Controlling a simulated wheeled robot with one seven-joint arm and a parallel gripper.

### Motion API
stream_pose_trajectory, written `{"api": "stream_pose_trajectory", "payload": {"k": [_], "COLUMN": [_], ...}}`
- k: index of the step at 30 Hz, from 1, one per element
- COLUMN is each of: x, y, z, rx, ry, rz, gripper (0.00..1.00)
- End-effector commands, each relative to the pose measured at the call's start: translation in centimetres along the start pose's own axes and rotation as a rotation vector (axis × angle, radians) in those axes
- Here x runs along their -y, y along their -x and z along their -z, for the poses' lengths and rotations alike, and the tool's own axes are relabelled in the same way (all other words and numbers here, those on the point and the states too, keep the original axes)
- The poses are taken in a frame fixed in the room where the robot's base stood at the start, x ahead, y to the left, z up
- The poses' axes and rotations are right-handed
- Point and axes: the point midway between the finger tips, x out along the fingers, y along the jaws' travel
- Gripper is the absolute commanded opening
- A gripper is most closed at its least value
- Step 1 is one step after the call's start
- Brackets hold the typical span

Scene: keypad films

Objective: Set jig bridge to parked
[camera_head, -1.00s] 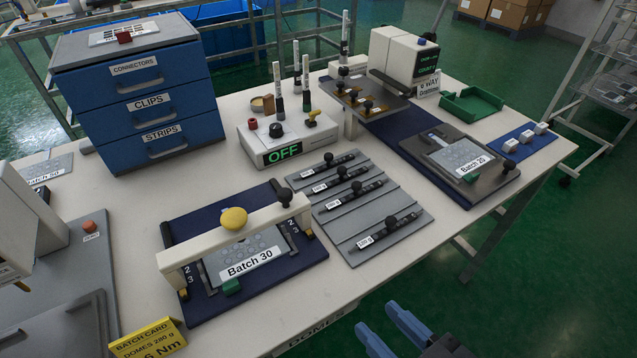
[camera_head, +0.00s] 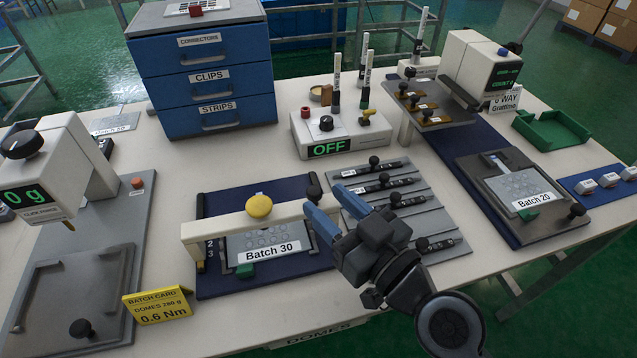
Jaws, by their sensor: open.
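The jig bridge is a cream beam (camera_head: 225,225) with a yellow knob (camera_head: 259,206) on top. It spans the front half of the blue jig base (camera_head: 210,284), above the grey Batch 30 plate (camera_head: 285,236). A black knob (camera_head: 314,187) stands near its right end. Position numbers show beside the left end, with 2 and 3 readable. My gripper (camera_head: 324,208) has blue fingers, open and empty, at the bridge's right end. The fingers overlap that end in the picture and hide part of it; I cannot tell whether they touch.
A grey rack of black drivers (camera_head: 430,212) lies right of the jig, partly behind my gripper. The power box (camera_head: 350,138) reading OFF stands behind. A yellow batch card (camera_head: 158,305) and a scale (camera_head: 60,185) are on the left. Bare table lies in front of the jig.

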Motion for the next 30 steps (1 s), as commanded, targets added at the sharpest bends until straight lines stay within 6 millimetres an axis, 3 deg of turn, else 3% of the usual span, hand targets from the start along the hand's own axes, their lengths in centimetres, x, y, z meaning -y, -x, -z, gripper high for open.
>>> {"api": "stream_pose_trajectory", "payload": {"k": [3, 9, 20, 30], "x": [0.0, 0.0, 0.0, 0.0], "y": [-1.9, -3.9, -4.3, -4.3], "z": [0.3, 0.1, 0.0, 0.0], "rx": [0.000, 0.000, 0.000, 0.001], "ry": [0.001, -0.001, -0.001, -0.001], "rz": [0.001, -0.001, -0.001, -0.001], "gripper": [0.47, 0.47, 0.46, 0.13]}}
